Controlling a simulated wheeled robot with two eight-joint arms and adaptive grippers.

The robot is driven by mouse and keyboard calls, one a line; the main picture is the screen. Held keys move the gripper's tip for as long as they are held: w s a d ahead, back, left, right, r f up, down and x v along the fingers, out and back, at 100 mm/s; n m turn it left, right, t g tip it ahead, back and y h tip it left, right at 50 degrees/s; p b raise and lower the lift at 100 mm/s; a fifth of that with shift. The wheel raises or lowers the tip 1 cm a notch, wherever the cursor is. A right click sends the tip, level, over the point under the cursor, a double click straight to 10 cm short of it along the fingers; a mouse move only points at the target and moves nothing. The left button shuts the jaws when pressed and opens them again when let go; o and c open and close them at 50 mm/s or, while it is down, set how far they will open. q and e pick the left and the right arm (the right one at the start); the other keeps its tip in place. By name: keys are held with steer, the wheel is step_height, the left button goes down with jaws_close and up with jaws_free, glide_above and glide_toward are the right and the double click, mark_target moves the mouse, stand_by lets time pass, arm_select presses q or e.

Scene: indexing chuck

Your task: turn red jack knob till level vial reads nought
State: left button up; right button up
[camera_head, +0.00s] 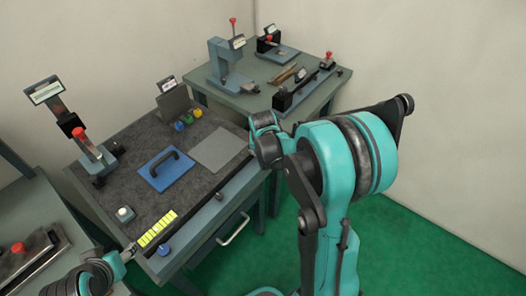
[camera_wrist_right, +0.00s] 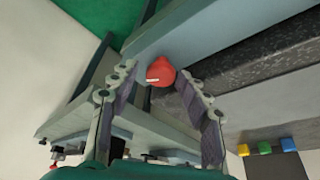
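The red knob (camera_wrist_right: 160,72) shows in the right wrist view, with a small white mark on it, at the face of the grey-blue bench. My right gripper (camera_wrist_right: 157,74) is open, its fingers apart on either side of the knob with gaps visible. In the head view my right gripper (camera_head: 262,130) is at the bench's right corner and the knob is hidden. A yellow segmented strip (camera_head: 157,228) lies near the bench's front edge; I cannot tell whether it is the level vial, and no reading is legible. My left gripper (camera_head: 127,252) is low at the left, near the bench's front-left corner.
A blue knob (camera_head: 164,249) is on the bench front. A second table (camera_head: 222,101) stands behind.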

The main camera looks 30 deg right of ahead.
steer(key=v, duration=0.8)
stand_by(0.4)
steer(key=w+f+n+y, duration=0.1)
steer(key=f+n, duration=0.1)
steer(key=n, duration=0.1)
steer(key=d+f+n+y, duration=0.1)
steer(key=f+n, duration=0.2)
steer(key=w+d+f+n+y+b, duration=0.1)
steer(key=f+n, duration=0.1)
steer(key=n, duration=0.1)
steer(key=shift+w+f, duration=0.2)
steer(key=shift+w, duration=0.15)
stand_by(0.4)
